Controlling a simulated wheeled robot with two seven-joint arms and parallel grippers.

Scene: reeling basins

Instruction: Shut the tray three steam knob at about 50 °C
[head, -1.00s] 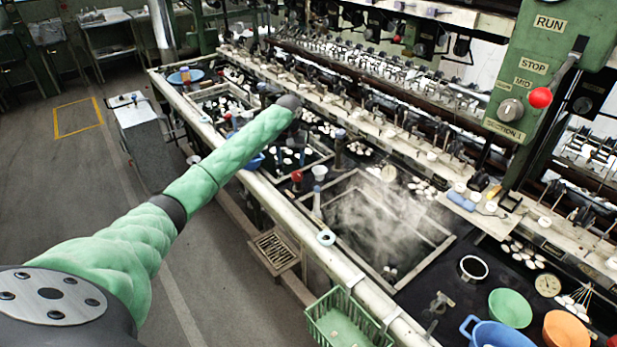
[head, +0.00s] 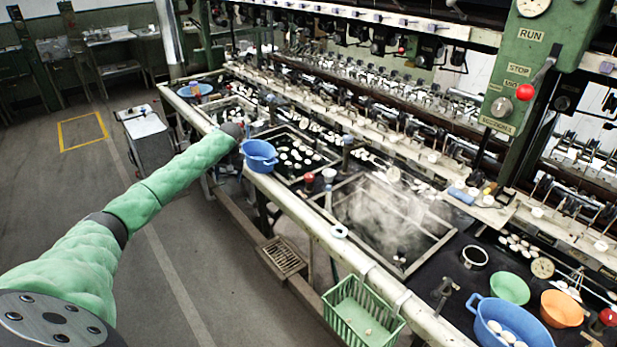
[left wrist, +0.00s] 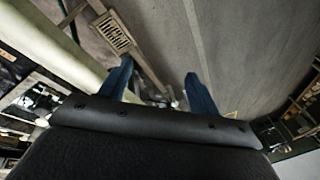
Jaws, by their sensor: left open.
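Another red knob (head: 608,317) shows at the right edge. I cannot tell from labels which belongs to tray three. A round dial (head: 393,173) stands behind the steaming tray and another dial (head: 542,267) lies further right; their readings are too small to read. My left arm ends near the basin's front rim, left of the knobs. In the left wrist view my left gripper (left wrist: 158,68) is open and empty, above the floor beside the bench.
A blue bowl (head: 259,150) sits on the front rim by my arm's end. A green basket (head: 362,312) hangs on the bench front. Blue, green (head: 510,288) and orange (head: 561,308) bowls stand at the right.

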